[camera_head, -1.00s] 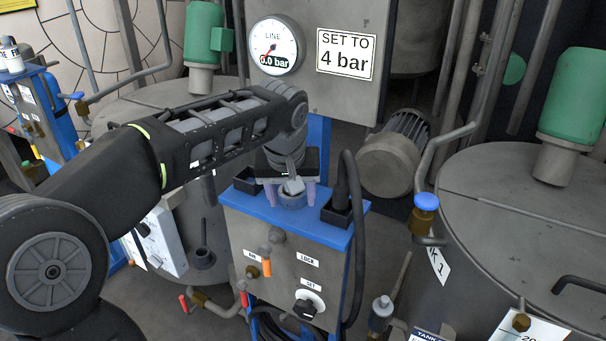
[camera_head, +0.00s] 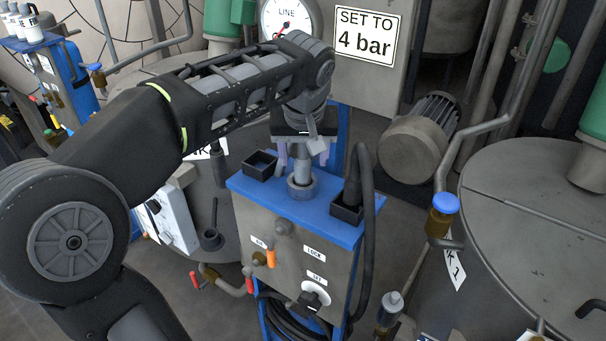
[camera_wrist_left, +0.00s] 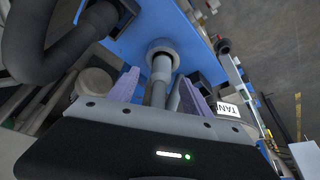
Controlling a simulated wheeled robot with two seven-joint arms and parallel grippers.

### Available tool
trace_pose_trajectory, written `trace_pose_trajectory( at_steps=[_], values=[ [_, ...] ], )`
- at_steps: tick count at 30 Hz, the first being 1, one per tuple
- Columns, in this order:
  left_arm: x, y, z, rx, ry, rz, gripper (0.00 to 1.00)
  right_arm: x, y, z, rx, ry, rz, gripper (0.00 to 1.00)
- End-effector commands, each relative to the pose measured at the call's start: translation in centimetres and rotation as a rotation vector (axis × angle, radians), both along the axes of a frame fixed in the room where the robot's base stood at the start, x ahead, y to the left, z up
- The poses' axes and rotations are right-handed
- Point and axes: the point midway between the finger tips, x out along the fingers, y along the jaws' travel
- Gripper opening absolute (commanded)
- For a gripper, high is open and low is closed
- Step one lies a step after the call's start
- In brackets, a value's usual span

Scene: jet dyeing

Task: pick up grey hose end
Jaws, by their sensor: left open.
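A dark grey hose (camera_head: 366,220) loops at the right of the blue-topped cabinet (camera_head: 240,187). Its thick end (camera_head: 352,186) stands upright in a black square holder (camera_head: 345,212). In the left wrist view the hose (camera_wrist_left: 40,55) curves at upper left and its end (camera_wrist_left: 100,20) sits in the holder. My left gripper (camera_head: 303,157) is left of the hose end, open, pointing down above a grey ring socket (camera_head: 302,190). A light grey upright rod (camera_wrist_left: 158,85) stands in the socket, between the purple fingers and apart from them. My right gripper is not in view.
A second black holder (camera_head: 261,164), seemingly empty, is at the cabinet's left. A motor (camera_head: 415,145) and a large tank (camera_head: 530,230) stand to the right. A gauge (camera_head: 287,18) is behind.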

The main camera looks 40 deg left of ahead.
Motion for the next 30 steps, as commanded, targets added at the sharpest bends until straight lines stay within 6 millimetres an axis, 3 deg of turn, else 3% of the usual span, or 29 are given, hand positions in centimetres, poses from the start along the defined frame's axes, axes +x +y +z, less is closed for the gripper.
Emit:
trace_pose_trajectory(
  at_steps=[10, 21, 30],
  values=[
    [0.1, 0.1, -0.4, -0.001, 0.001, 0.0, 0.58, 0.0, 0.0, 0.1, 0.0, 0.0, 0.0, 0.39],
    [1.5, 1.4, -4.6, -0.002, 0.002, 0.0, 0.58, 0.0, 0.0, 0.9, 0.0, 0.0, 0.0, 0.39],
    [1.6, 1.4, -4.9, -0.001, -0.001, 0.0, 0.58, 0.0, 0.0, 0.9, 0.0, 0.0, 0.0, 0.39]
  ],
)
